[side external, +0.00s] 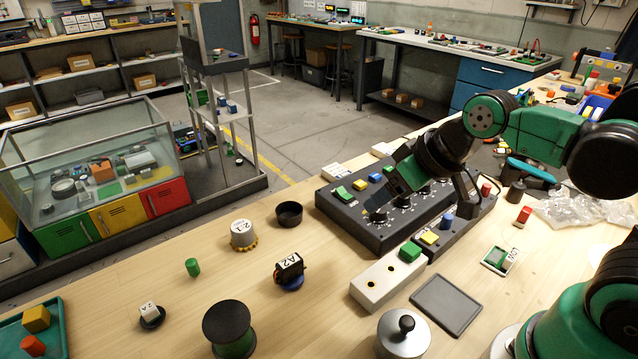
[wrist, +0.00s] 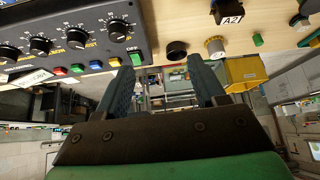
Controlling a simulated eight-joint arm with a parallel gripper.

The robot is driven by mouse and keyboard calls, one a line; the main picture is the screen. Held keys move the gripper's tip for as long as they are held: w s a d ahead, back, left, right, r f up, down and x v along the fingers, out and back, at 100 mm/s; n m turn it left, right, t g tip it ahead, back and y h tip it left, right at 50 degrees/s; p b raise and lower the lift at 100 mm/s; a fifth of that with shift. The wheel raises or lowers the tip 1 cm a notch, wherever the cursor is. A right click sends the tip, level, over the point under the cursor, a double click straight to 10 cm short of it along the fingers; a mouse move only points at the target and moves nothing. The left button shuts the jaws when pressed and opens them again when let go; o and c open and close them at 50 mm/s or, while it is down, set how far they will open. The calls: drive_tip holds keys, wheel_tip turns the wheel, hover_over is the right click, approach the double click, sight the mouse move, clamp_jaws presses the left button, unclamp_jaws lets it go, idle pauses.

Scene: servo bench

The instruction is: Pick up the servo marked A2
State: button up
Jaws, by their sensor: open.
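The servo marked A2 (side external: 289,265) is a small black block with a white label, sitting on a blue round base on the wooden bench, left of the control panel. In the wrist view the A2 servo (wrist: 231,16) shows at the top edge, right of my fingers and partly cut off. My gripper (side external: 403,176) is above the control panel, to the right of the servo and well apart from it. In the wrist view my gripper (wrist: 163,75) has its two fingers wide apart, with nothing held between them.
The control panel (side external: 340,212) with knobs and buttons lies under my gripper.

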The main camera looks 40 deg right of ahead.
drive_tip(key=w+a+f+n+g+y, duration=0.1)
drive_tip(key=w+a+n+g+y, duration=0.2)
drive_tip(key=w+a+n+y, duration=0.25)
drive_tip(key=n+g+y, duration=0.3)
drive_tip(key=n+y, duration=0.2)
drive_tip(key=n, duration=0.4)
hover_over(294, 258)
drive_tip(key=d, duration=0.1)
wheel_tip(294, 258, down, 3)
drive_tip(key=shift+s+r, duration=0.1)
drive_tip(key=shift+a+f+n+y, duration=0.35)
drive_tip(key=shift+f+n+y, duration=0.1)
drive_tip(key=shift+n, duration=0.6)
drive_tip(key=shift+f+n+g, duration=0.1)
drive_tip(key=shift+n+g, duration=0.2)
drive_tip(key=shift+a+f, duration=0.1)
drive_tip(key=shift+f, duration=2.1)
drive_tip(key=f, duration=0.1)
drive_tip(key=a+f, duration=0.2)
drive_tip(key=shift+f, duration=0.25)
drive_tip(key=shift+a+f, duration=0.15)
drive_tip(key=shift+a, duration=0.15)
